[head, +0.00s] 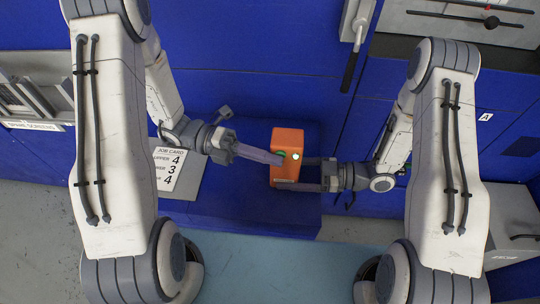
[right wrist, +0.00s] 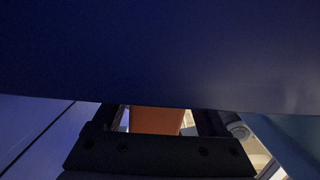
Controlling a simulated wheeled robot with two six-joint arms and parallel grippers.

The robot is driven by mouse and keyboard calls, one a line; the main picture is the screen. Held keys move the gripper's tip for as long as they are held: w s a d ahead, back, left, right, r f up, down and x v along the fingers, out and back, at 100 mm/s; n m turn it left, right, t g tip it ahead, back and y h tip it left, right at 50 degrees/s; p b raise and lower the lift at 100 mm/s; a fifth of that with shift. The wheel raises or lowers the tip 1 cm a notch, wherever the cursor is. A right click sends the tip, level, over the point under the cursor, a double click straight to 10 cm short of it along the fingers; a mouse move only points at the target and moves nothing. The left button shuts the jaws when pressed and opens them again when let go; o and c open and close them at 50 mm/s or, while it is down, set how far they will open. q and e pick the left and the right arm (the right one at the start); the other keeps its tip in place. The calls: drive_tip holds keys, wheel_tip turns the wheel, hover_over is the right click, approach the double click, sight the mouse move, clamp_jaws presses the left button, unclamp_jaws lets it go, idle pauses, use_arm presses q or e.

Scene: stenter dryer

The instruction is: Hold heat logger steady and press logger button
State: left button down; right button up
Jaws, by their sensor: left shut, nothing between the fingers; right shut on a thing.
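The heat logger is an orange box (head: 287,142) in the middle of the head view, in front of the blue machine. My right gripper (head: 290,174) is shut on the logger from the right. In the right wrist view part of the orange logger (right wrist: 156,121) shows between the fingers. My left gripper (head: 277,158) is shut and empty, and its fingertips are at the logger's face beside the button. I cannot tell whether they touch it. The fingertips hide part of the face.
The blue machine front (head: 250,40) is behind, with a lever handle (head: 352,55) at the top. A grey box (head: 512,230) is at the right. A pale blue floor strip (head: 270,270) is in front.

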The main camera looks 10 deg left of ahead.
use_arm(q)
drive_tip(key=s+a, duration=0.1)
drive_tip(key=a, duration=0.8)
drive_tip(key=shift+s+a, duration=0.2)
use_arm(e)
drive_tip(key=o, duration=0.9)
drive_tip(key=shift+d, duration=0.1)
